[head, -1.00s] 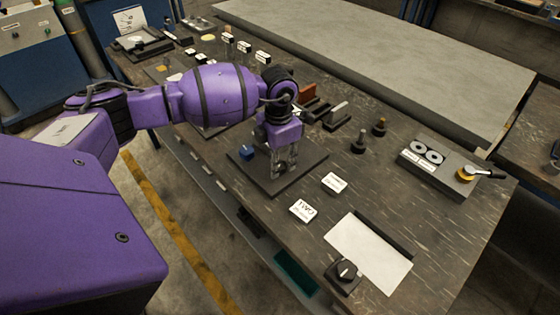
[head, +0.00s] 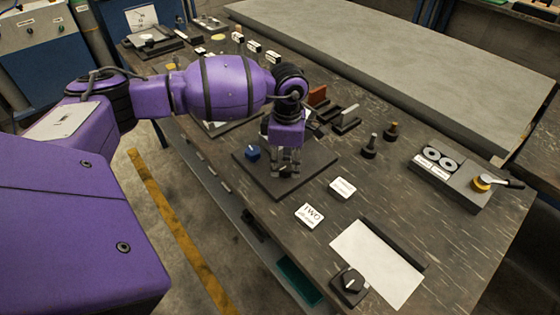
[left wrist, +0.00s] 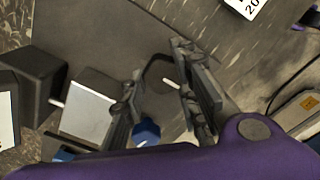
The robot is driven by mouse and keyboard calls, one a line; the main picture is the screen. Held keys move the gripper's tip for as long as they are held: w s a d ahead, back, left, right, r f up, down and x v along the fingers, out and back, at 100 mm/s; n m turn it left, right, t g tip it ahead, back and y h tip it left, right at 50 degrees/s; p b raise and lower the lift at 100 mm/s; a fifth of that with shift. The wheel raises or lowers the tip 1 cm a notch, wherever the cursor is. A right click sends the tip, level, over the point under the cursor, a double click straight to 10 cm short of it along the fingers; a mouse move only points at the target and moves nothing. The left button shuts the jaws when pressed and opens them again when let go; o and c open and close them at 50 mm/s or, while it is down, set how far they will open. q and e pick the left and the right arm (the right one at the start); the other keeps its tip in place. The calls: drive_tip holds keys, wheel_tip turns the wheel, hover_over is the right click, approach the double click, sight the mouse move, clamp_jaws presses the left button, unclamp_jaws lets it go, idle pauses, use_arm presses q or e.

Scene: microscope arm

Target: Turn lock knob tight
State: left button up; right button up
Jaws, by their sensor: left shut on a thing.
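My left gripper (head: 286,166) points down over a dark square base plate (head: 318,160) near the front edge of the bench. It is shut on a dark part (left wrist: 160,70) that shows between its fingers in the left wrist view. The fingers hide most of this part, so I cannot tell for sure that it is the lock knob. A blue knob (head: 252,152) stands on the plate just left of the fingers. A blue knob also shows low in the left wrist view (left wrist: 146,132). My right gripper is out of view.
Two label cards (head: 309,215) lie right of the plate. A white sheet (head: 375,262) and a black dial block (head: 349,284) are at the near right. Two dark posts (head: 370,147) and a grey box with a yellow knob (head: 455,178) stand behind.

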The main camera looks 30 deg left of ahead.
sight(286, 164)
use_arm(q)
drive_tip(key=shift+w+a+r, duration=0.2)
drive_tip(key=shift+w+r, duration=0.15)
drive_tip(key=shift+w, duration=0.05)
drive_tip(key=o, duration=0.9)
drive_tip(key=shift+o, duration=0.6)
drive_tip(key=shift+f, duration=0.15)
drive_tip(key=shift+s, duration=0.1)
drive_tip(key=shift+d+f, duration=0.1)
wheel_tip(286, 164, up, 12)
drive_tip(key=shift+s, duration=0.15)
